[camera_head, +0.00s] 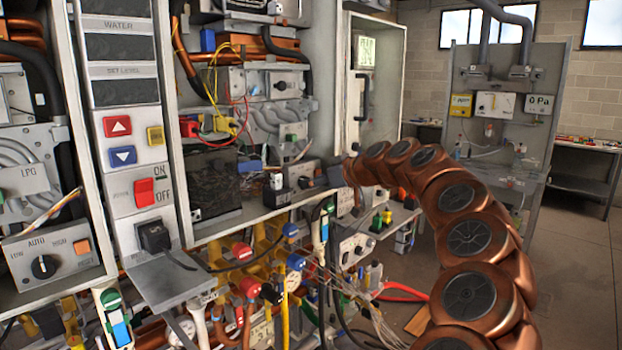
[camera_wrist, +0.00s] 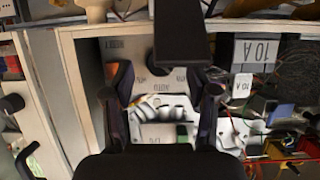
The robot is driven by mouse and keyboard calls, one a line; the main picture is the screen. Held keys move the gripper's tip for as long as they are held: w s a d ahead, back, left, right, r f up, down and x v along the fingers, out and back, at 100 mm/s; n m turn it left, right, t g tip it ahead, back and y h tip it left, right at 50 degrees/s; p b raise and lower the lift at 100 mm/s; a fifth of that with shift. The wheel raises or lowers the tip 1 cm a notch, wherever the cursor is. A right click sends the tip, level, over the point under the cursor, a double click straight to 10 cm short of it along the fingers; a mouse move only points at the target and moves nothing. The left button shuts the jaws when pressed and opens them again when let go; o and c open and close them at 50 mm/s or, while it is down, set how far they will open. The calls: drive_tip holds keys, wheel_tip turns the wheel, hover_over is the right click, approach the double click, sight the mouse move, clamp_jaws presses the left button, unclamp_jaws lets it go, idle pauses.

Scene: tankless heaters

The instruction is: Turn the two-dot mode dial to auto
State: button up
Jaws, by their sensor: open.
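In the wrist view, which looks upside down, my gripper (camera_wrist: 165,98) is open, one dark finger on each side of a grey control panel (camera_wrist: 128,62). The panel carries AUTO lettering, and a round black dial (camera_wrist: 155,78) shows partly beside a dark bar that covers part of it. Nothing is seen between the fingertips.
The dark bar (camera_wrist: 181,35) stands close in front of the panel in the wrist view. Blocks marked 10 A (camera_wrist: 255,50) and loose wires lie to its right. In the head view, a red switch (camera_head: 144,192) and a narrow shelf (camera_head: 175,280) are near the left panel.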

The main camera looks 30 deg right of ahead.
drive_tip(key=shift+x, duration=1)
clamp_jaws()
